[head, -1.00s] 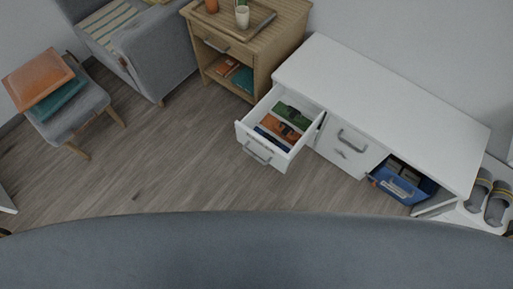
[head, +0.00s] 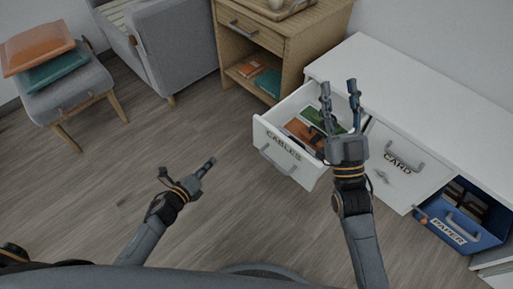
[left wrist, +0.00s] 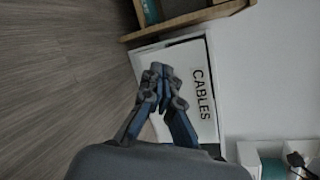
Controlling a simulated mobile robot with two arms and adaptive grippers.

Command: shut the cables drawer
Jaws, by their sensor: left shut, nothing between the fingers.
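The cables drawer (head: 285,158) stands pulled out at the left end of the white desk, with its label and handle facing me. Green, orange and dark items lie inside it. Its labelled front also shows in the left wrist view (left wrist: 201,92). My left gripper (head: 210,163) is shut and empty, in front of and to the left of the drawer, apart from it in the head view. Its closed fingers (left wrist: 160,72) show before the drawer front in the left wrist view. My right gripper (head: 339,86) is open and empty, over the drawer's right side, hiding part of it.
The card drawer (head: 392,165) is shut. The blue paper drawer (head: 455,228) stands out at right with dark items inside. A wooden cabinet (head: 262,48) stands behind left. A stool with cushions (head: 67,98) is far left. The floor at left is clear.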

